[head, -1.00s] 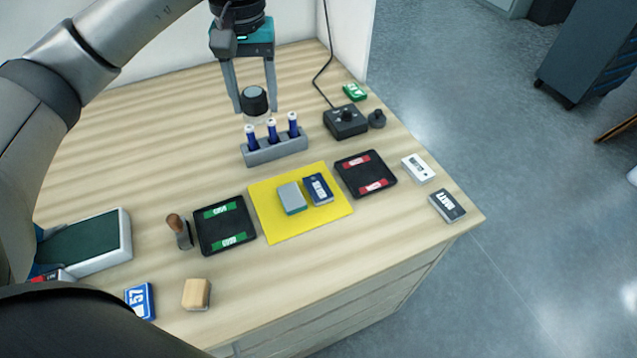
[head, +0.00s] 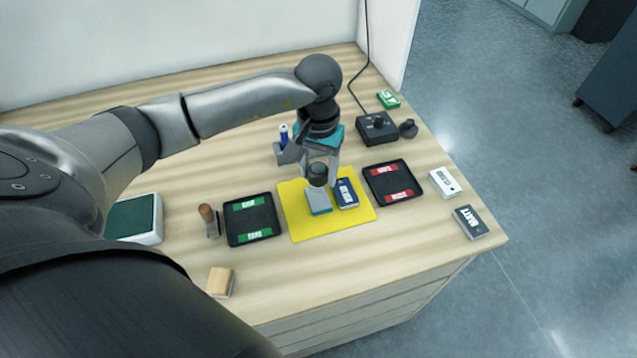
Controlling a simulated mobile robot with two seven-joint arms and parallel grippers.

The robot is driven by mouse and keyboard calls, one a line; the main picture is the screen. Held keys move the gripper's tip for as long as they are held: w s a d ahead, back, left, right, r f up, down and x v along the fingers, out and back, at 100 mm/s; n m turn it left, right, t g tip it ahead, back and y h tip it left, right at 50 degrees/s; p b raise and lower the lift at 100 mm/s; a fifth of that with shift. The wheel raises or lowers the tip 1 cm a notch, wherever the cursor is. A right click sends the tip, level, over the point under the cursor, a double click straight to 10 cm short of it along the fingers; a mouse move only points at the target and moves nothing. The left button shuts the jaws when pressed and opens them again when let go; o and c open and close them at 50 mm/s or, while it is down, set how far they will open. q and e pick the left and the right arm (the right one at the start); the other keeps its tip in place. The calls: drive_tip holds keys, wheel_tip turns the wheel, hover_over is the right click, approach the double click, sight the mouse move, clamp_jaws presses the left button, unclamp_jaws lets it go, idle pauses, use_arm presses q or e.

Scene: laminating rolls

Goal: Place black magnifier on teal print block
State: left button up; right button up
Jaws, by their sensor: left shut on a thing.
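My left gripper (head: 319,177) is shut on the black magnifier (head: 317,171), a short black cylinder, and holds it upright over the yellow mat. The teal print block (head: 318,201), grey on top with a teal side, lies on the mat right below the magnifier. The magnifier's lower end overlaps the block's far edge in the head view; I cannot tell whether they touch. My right gripper is not in view.
The yellow mat (head: 325,227) also bears a dark blue block (head: 347,193), close beside the teal one. Black trays with green labels (head: 252,219) and red labels (head: 394,182) flank the mat. The pen rack is mostly hidden behind my gripper; a blue pen (head: 283,134) shows.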

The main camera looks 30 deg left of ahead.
sight(319, 186)
use_arm(q)
drive_tip(key=shift+f, duration=2.35)
drive_tip(key=shift+f, duration=0.1)
drive_tip(key=o, duration=1.4)
wheel_tip(319, 186, up, 12)
drive_tip(key=shift+r+b, duration=0.15)
drive_tip(key=shift+b, duration=0.15)
